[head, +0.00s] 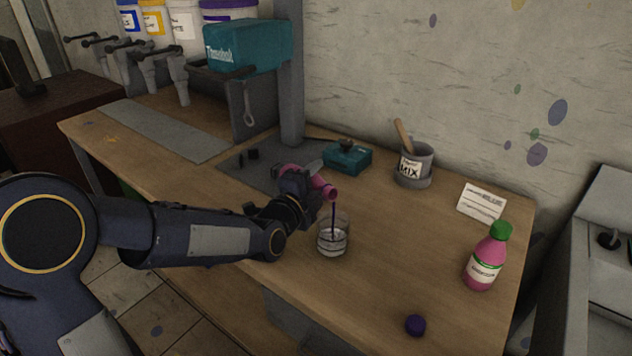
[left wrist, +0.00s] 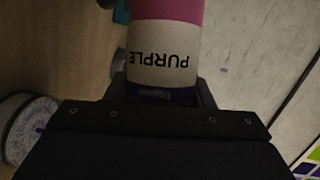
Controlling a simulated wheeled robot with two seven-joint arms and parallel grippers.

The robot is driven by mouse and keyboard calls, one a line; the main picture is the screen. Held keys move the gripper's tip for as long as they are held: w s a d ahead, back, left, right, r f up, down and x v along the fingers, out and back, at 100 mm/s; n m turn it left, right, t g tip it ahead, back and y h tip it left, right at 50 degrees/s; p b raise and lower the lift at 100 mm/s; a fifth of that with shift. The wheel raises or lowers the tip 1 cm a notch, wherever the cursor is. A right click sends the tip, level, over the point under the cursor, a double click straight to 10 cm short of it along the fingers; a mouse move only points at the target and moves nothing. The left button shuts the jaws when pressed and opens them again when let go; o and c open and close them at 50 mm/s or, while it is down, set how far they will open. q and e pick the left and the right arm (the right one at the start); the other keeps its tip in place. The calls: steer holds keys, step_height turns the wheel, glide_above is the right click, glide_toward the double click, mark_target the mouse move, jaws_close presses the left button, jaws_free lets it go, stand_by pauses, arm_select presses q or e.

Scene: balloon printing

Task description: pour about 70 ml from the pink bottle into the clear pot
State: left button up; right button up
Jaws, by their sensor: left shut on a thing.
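My left gripper (head: 305,182) is shut on a pink bottle (head: 325,188), tilted with its open mouth down to the right. In the left wrist view this bottle (left wrist: 165,10) has a pale label reading "PURPLE". A thin dark purple stream runs from its mouth into the clear pot (head: 333,240) on the table just below. The pot stands upright and holds some clear or greyish content; its level is hard to read. A second pink bottle (head: 485,262), with a green cap, stands upright at the table's right. My right gripper is not in view.
A purple cap (head: 415,325) lies near the front edge. A grey "MIX" cup (head: 413,168) with a wooden stick, a teal box (head: 347,158) and a white card (head: 481,202) stand at the back.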

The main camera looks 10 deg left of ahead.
arm_select(q)
steer(key=shift+f+m+b, duration=0.25)
steer(key=shift+m+b, duration=0.05)
steer(key=shift+b, duration=0.45)
steer(key=shift+f, duration=0.25)
stand_by(0.3)
steer(key=shift+f+b, duration=0.1)
steer(key=shift+b, duration=0.2)
steer(key=shift+r, duration=0.2)
steer(key=shift+s+m+b, duration=0.15)
steer(key=shift+m+b, duration=0.15)
steer(key=shift+b, duration=0.3)
stand_by(0.9)
steer(key=shift+r, duration=0.1)
